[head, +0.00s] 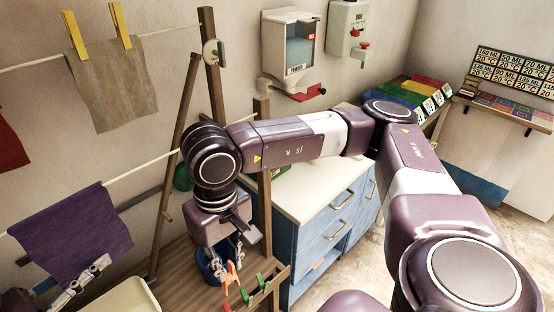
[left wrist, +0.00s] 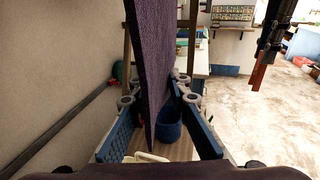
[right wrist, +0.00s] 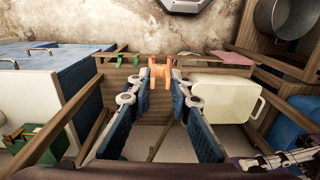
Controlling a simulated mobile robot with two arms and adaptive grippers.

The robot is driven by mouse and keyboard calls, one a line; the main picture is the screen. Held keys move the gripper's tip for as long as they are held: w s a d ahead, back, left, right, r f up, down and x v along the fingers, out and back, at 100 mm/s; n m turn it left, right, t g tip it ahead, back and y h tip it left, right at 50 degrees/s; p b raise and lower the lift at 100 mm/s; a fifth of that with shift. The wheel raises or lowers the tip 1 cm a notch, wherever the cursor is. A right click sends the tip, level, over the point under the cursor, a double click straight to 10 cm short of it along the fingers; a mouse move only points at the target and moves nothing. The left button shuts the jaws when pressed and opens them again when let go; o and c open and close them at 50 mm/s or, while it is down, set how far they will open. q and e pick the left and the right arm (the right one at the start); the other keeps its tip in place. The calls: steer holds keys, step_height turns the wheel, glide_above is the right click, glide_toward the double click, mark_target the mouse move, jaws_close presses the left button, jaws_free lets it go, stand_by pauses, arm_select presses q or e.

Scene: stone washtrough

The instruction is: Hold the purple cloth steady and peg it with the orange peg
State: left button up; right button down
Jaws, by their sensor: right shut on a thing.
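The purple cloth (head: 75,232) hangs from the lower line at the left in the head view. My left gripper (head: 84,279) is at its lower edge. In the left wrist view the cloth (left wrist: 150,60) hangs down between the spread blue-padded fingers of that gripper (left wrist: 158,102); I cannot tell whether they touch it. My right gripper (head: 231,264) is shut on the orange peg (head: 231,279), above the wooden rail. The peg (right wrist: 160,76) shows upright between the fingertips of that gripper (right wrist: 160,86) in the right wrist view. The peg is apart from the cloth.
Green and red pegs (head: 264,283) sit on the wooden rail. A blue bucket (head: 207,265) stands behind my right gripper. A beige cloth (head: 112,88) hangs on the upper line with yellow pegs (head: 75,36). A cream basin (head: 130,296) is at lower left. Wooden posts (head: 212,75) rise between cloth and cabinet (head: 325,235).

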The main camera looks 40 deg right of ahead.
steer(key=w+a+r+m, duration=0.1)
steer(key=w+a+r, duration=0.2)
steer(key=w+r, duration=0.35)
steer(key=w+a+r+g, duration=0.1)
steer(key=w+a+r, duration=0.25)
steer(key=r, duration=0.65)
steer(key=w+a+r+m, duration=0.1)
steer(key=w+a+r, duration=0.3)
steer(key=r, duration=0.5)
step_height(320, 180, up, 2)
steer(key=a+m, duration=0.3)
steer(key=m+t+y, duration=0.1)
steer(key=m+y, duration=0.2)
steer(key=m, duration=0.9)
glide_above(39, 214)
steer(key=shift+f, duration=0.25)
steer(key=shift+s+f, duration=0.1)
steer(key=shift+f, duration=0.15)
steer(key=shift+f, duration=1.25)
